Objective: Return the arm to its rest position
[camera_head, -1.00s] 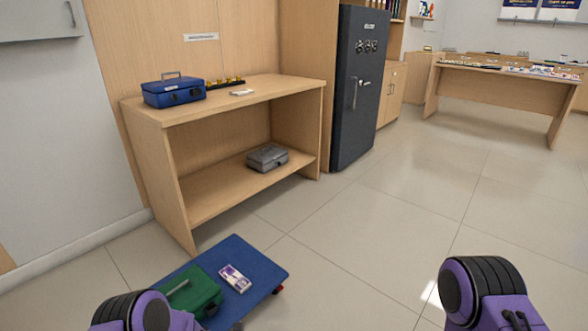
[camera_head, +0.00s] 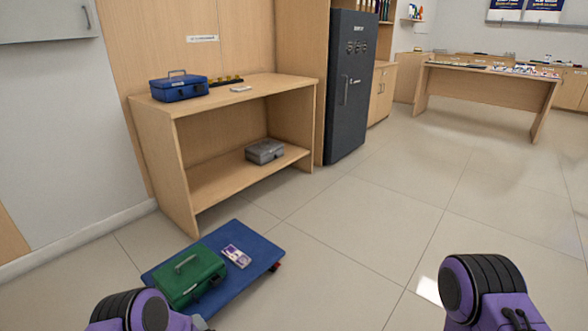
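Parts of both my purple and black arms show at the bottom of the head view, one at the lower left and one at the lower right. Neither gripper's fingers are in the picture. A green cash box (camera_head: 189,277) with a handle sits on a low blue platform (camera_head: 262,250) on the floor, just beyond my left arm. A bundle of purple and white notes (camera_head: 236,256) lies on the platform beside the box.
A wooden shelf unit (camera_head: 166,179) holds a blue cash box (camera_head: 179,88) on top and a grey box (camera_head: 264,151) on its lower shelf. A dark safe (camera_head: 348,95) stands right of it. A desk (camera_head: 480,88) is at the back. The tiled floor (camera_head: 390,190) is clear.

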